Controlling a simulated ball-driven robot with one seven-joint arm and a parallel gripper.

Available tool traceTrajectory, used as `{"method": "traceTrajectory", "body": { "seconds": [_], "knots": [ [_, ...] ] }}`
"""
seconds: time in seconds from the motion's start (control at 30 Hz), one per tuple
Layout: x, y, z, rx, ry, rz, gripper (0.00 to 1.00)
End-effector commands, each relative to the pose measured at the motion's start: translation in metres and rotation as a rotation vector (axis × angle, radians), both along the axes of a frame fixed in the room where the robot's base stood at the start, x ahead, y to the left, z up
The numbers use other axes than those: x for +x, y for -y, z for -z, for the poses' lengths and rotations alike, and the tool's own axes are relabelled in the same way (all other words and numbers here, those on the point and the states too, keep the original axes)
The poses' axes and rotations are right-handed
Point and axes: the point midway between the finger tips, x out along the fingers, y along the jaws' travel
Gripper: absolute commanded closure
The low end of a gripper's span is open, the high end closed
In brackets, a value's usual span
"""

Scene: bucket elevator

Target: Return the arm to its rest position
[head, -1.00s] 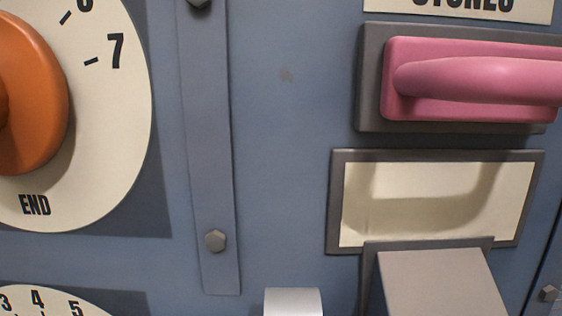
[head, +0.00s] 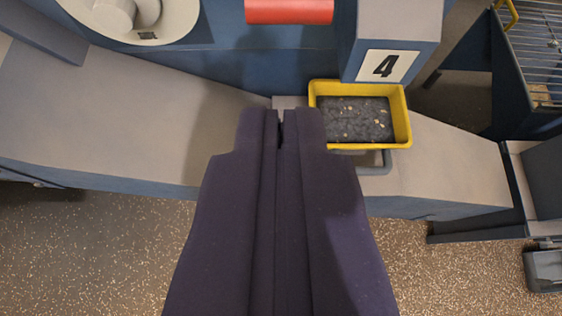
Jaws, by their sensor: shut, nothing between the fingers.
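My gripper (head: 281,118) is in the middle of the head view, dark purple, pointing away from the camera. Its two fingers lie together and nothing shows between them. In the picture its tips overlap the grey ledge (head: 170,120), just left of a yellow tray (head: 402,118). I cannot tell how high the tips are above the ledge.
The yellow tray holds dark gravel with pale bits, below a chute marked 4 (head: 389,66). A red bar (head: 289,11) and a pale dial (head: 185,22) are at the top. A wire rack (head: 535,40) stands right. Speckled floor (head: 100,250) lies open below.

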Motion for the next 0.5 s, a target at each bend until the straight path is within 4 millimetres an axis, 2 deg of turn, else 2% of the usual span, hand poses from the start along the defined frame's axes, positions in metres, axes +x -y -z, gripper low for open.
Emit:
{"method": "traceTrajectory", "body": {
  "seconds": [0.17, 0.27, 0.37, 0.5],
  "knots": [
    [-0.008, 0.0, -0.002, 0.0, 0.001, 0.0, 1.0],
    [0.0, 0.0, -0.02, 0.001, 0.023, -0.001, 1.0],
    [0.021, 0.0, -0.071, 0.001, 0.083, 0.0, 1.0],
    [0.047, 0.002, -0.167, 0.003, 0.194, -0.001, 1.0]
  ]
}}
